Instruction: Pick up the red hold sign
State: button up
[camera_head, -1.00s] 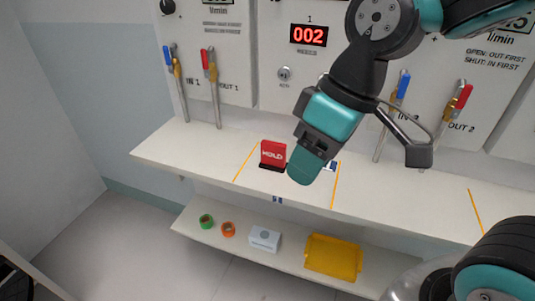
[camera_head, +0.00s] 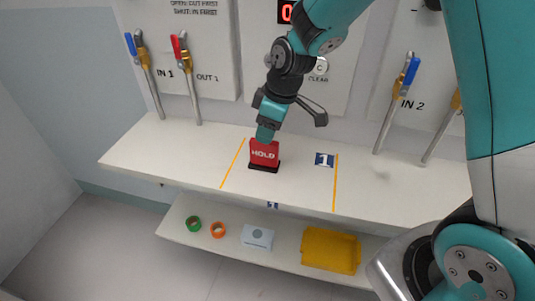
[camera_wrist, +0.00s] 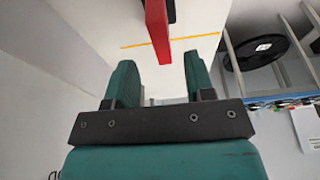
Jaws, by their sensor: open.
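The red hold sign (camera_head: 264,152) stands upright on a dark base on the white shelf, between two yellow lines, with "HOLD" facing the head camera. In the wrist view the red sign (camera_wrist: 157,28) shows edge-on at the top, ahead of the fingers. My gripper (camera_head: 265,136) is just above and behind the sign's top edge in the head view. In the wrist view my gripper (camera_wrist: 160,82) is open, its two teal fingers apart with nothing between them. The sign lies roughly in line with the gap. Whether a finger touches the sign is not clear.
A blue "1" label (camera_head: 324,160) lies right of the sign. Valves with red and blue handles (camera_head: 180,45) rise behind the shelf. The lower shelf holds green tape (camera_head: 193,224), orange tape (camera_head: 218,230), a pale box (camera_head: 257,237) and a yellow bin (camera_head: 331,250).

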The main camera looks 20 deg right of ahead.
aim_at(263, 163)
jog(key=x, duration=0.6)
jog(key=shift+s+f+p, duration=0.25)
jog(key=shift+f+p, duration=0.05)
jog(key=shift+p, duration=0.05)
jog(key=shift+c, duration=0.2)
grip_shut()
